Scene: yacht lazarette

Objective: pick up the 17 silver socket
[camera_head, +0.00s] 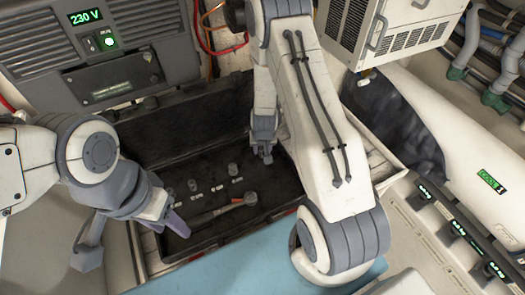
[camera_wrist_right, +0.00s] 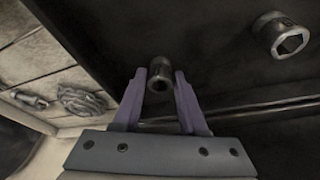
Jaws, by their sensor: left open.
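My right gripper (camera_head: 263,152) points down into the right part of a black open toolbox (camera_head: 180,132). My left gripper (camera_head: 132,240) is open and empty at the toolbox's left front.
A ratchet (camera_head: 224,208) lies in the toolbox in front of the sockets. Small white labels (camera_head: 217,187) sit by the row. A blue mat (camera_head: 240,265) is in front. A grey 230 V unit (camera_head: 95,50) stands behind left; a white cabinet (camera_head: 385,35) is at upper right.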

